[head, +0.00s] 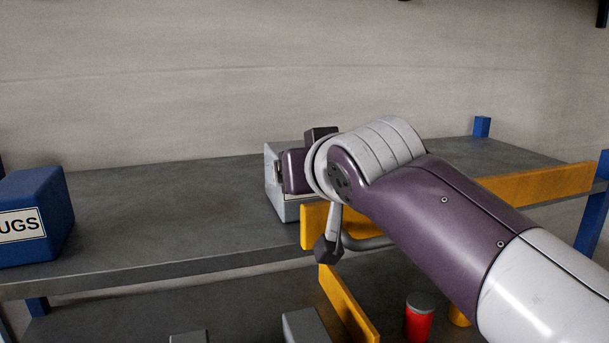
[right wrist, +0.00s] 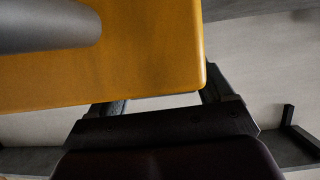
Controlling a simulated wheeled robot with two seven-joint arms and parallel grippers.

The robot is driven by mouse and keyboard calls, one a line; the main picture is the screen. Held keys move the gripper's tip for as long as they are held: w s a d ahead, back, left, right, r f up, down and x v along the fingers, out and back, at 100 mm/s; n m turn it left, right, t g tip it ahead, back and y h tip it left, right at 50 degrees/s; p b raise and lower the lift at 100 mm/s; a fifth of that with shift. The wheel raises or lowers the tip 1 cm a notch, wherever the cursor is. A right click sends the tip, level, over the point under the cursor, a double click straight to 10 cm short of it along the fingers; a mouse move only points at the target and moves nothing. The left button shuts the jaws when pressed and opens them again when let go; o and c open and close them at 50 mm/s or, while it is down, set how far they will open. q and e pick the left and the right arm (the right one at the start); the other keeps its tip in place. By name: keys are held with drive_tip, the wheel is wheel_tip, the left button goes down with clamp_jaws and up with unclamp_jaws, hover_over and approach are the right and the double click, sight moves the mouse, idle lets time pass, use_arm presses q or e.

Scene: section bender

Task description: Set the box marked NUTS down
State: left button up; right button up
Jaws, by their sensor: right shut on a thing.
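A light grey box (head: 272,188) is at the middle of the upper shelf, near its front edge, partly behind my right gripper (head: 281,172). My right gripper is shut on this box; the fingertips are mostly hidden by the wrist. No NUTS marking shows on the visible faces. I cannot tell whether the box's underside touches the shelf. In the right wrist view the two dark fingers (right wrist: 165,100) show below a yellow board, and what is between them is mostly hidden. My left gripper is not in view.
The grey upper shelf (head: 150,190) is clear between the grey box and a blue box (head: 35,205) whose label reads "UGS". A yellow board (head: 540,184) runs along the shelf front on the right; it fills much of the right wrist view (right wrist: 130,70). A red can (head: 419,322) stands below.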

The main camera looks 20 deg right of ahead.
sight(320, 202)
drive_tip(key=o, duration=1.2)
drive_tip(key=shift+w+f, duration=0.15)
drive_tip(key=shift+w, duration=0.55)
drive_tip(key=shift+s, duration=0.3)
drive_tip(key=shift+a+b+v, duration=0.25)
drive_tip(key=shift+b+v, duration=0.05)
drive_tip(key=shift+v, duration=0.95)
drive_tip(key=b+v, duration=0.2)
drive_tip(key=v, duration=0.3)
drive_tip(key=shift+s+d+f, duration=0.1)
drive_tip(key=shift+s, duration=0.15)
use_arm(q)
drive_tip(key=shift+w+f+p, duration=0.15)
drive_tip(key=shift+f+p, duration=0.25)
drive_tip(key=shift+p, duration=0.55)
use_arm(e)
drive_tip(key=v, duration=0.4)
drive_tip(key=shift+s+r, duration=0.2)
drive_tip(key=shift+r, duration=0.1)
